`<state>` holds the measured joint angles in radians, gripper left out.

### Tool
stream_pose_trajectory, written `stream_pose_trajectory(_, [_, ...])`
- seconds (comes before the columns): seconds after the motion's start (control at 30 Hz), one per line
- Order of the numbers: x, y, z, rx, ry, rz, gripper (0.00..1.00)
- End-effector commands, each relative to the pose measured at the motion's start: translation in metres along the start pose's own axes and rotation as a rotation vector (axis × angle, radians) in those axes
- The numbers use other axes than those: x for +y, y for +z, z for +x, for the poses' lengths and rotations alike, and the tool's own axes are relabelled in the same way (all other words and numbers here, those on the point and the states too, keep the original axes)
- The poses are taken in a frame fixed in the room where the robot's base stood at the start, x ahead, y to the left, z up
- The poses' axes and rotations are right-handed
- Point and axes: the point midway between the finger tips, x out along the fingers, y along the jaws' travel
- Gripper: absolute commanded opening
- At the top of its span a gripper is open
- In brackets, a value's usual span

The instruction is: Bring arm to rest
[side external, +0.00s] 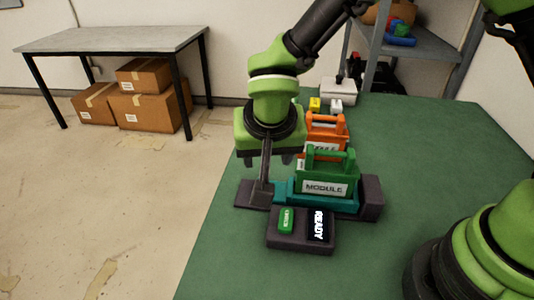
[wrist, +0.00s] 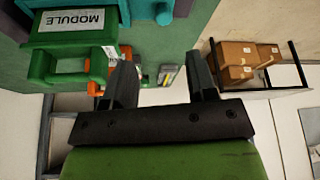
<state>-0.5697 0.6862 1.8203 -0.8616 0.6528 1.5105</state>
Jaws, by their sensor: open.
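My gripper (side external: 266,160) hangs over the green table's left edge, to the left of the green module. In the wrist view my gripper (wrist: 162,80) has its two fingers wide apart with nothing held between them. The green module (side external: 325,182), with a handle and a MODULE label, stands upright in a teal holder (side external: 343,205). It also shows at the upper left of the wrist view (wrist: 73,42). A dark panel (side external: 287,243) in front carries a green button (side external: 286,220) and a lit display reading READY (side external: 319,226).
An orange module (side external: 326,128) stands behind the green one. Small yellow (side external: 314,104) and whitish (side external: 336,106) blocks and a white box (side external: 340,91) are farther back. The green tabletop (side external: 430,150) is clear on the right.

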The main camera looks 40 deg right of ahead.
Motion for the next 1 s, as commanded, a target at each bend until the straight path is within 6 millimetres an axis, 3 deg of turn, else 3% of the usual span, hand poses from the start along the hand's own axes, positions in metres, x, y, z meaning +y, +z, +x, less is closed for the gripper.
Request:
stream_pose_trajectory(0.17, [0.005,-0.007,-0.009,-0.001,-0.006,0.007,0.52])
stream_pose_trajectory(0.27, [0.021,-0.020,-0.030,-0.007,-0.021,0.021,0.52])
stream_pose_trajectory(0.4, [0.059,-0.038,-0.075,-0.023,-0.063,0.039,0.52])
stream_pose_trajectory(0.53, [0.098,-0.042,-0.115,-0.034,-0.122,0.042,0.52])
stream_pose_trajectory(0.8, [0.164,-0.015,-0.176,0.002,-0.294,0.006,0.52])
stream_pose_trajectory(1.0, [0.186,0.013,-0.197,0.070,-0.406,-0.044,0.52])
